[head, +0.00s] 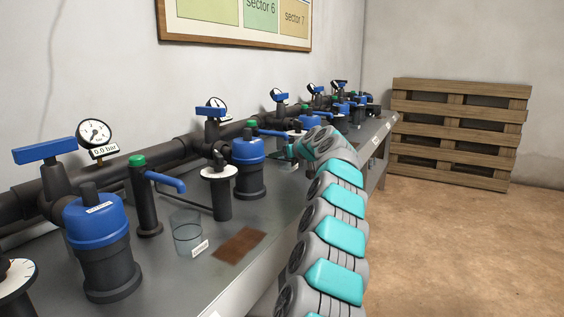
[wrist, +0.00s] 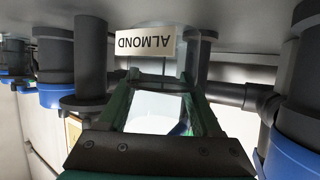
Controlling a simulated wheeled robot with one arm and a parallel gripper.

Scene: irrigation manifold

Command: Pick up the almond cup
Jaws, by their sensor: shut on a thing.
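The almond cup is clear, with a white label reading ALMOND (wrist: 145,43), upside down in the wrist view. My gripper (wrist: 160,80) has its dark green fingers shut on the cup, just beyond the label's lower edge in that picture. In the head view my gripper (head: 292,150) is at the far part of the bench, beside the pipework. There the cup is small and mostly hidden by my arm, and I cannot tell whether it touches the bench.
Another clear cup (head: 187,233) with a label stands on the grey bench (head: 150,275) close by, next to a brown mat (head: 239,246). Blue-capped filters (head: 248,165), valves and black pipes line the wall side. A wooden pallet (head: 458,130) leans at the back; the floor right is clear.

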